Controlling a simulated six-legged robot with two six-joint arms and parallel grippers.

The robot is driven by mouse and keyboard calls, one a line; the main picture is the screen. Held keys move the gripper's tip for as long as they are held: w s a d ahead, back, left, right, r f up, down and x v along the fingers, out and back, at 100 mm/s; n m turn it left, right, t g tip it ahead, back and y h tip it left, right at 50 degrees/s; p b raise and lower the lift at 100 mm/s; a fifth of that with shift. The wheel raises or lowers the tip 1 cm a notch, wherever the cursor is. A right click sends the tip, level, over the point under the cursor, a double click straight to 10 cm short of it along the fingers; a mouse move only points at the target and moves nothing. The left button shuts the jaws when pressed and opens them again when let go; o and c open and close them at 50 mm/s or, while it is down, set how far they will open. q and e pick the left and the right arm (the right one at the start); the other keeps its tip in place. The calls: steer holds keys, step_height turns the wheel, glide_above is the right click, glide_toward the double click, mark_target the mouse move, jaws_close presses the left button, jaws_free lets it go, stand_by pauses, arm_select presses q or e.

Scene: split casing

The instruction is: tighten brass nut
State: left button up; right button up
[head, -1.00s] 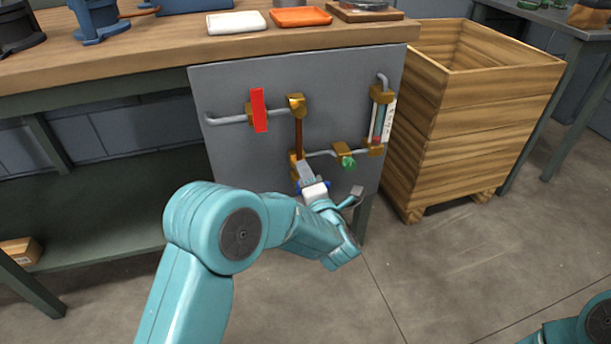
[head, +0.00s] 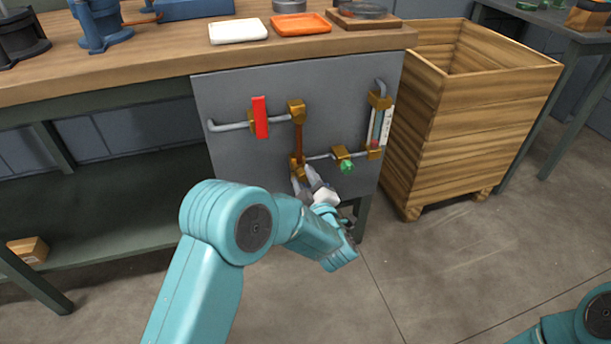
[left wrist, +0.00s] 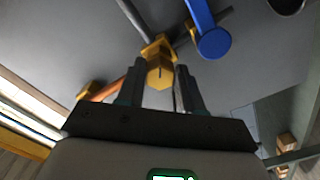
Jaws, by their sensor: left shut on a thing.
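The brass nut (left wrist: 160,74) is a yellow hex piece on the brass fitting, seen between my finger tips in the left wrist view. My left gripper (left wrist: 161,78) is shut on it, one dark finger on each side. In the head view my left gripper (head: 306,177) is at the brass fitting (head: 297,163) at the lower end of the copper pipe (head: 298,135); the nut is largely hidden there by the fingers. My right gripper is not in view.
A blue handle (left wrist: 213,42) sits close beside the nut. The grey panel (head: 235,85) also carries a red lever (head: 260,117), a green knob (head: 347,166) and a gauge tube (head: 379,125). A wooden crate (head: 470,115) stands to the right. The floor in front is clear.

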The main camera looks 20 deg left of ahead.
arm_select(q)
steer(key=m+p, duration=0.2)
steer(key=m, duration=0.3)
steer(key=shift+d+m+p, duration=0.1)
steer(key=shift+m+p, duration=0.25)
steer(key=shift+m, duration=0.05)
steer(key=m+p, duration=0.2)
steer(key=m, duration=0.2)
steer(key=shift+m, duration=0.4)
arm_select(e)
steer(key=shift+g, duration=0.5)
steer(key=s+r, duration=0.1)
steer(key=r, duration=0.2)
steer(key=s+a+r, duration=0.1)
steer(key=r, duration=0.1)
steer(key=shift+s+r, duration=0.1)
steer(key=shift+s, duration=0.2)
arm_select(q)
steer(key=shift+f, duration=0.1)
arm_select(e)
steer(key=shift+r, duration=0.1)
arm_select(q)
steer(key=o, duration=1)
steer(key=shift+o, duration=0.2)
